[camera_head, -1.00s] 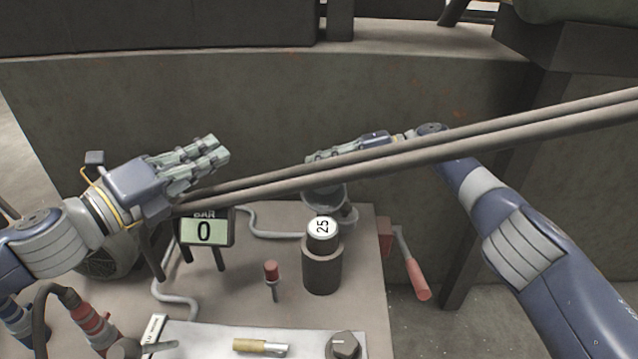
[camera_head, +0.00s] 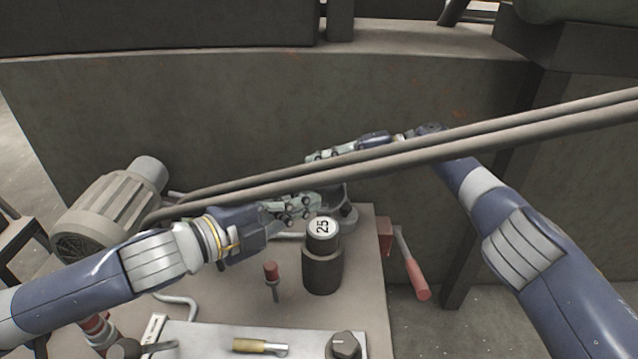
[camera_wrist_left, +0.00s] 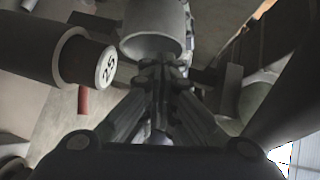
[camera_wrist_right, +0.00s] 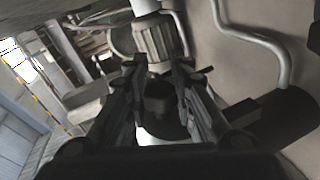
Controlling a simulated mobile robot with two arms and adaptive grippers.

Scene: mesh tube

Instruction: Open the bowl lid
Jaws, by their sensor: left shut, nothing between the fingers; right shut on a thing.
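The grey bowl (camera_head: 348,195) stands behind the cylinder marked 25, mostly hidden by my left gripper and two dark rods. It shows as a pale rounded vessel in the left wrist view (camera_wrist_left: 152,35). My left gripper (camera_head: 308,206) is shut and empty, with its fingertips (camera_wrist_left: 160,68) close to the bowl's near edge; contact cannot be told. My right gripper (camera_head: 318,156) is above the bowl, partly behind the rods. In the right wrist view its fingers (camera_wrist_right: 158,78) stand around a dark piece (camera_wrist_right: 158,98), perhaps the lid's handle. The lid's outline is unclear.
The cylinder marked 25 (camera_head: 322,265), a red-topped pin (camera_head: 271,272) and a red-handled lever (camera_head: 412,265) stand nearby. A ribbed motor (camera_head: 110,210) is at left. A curved wall (camera_head: 250,110) closes the back.

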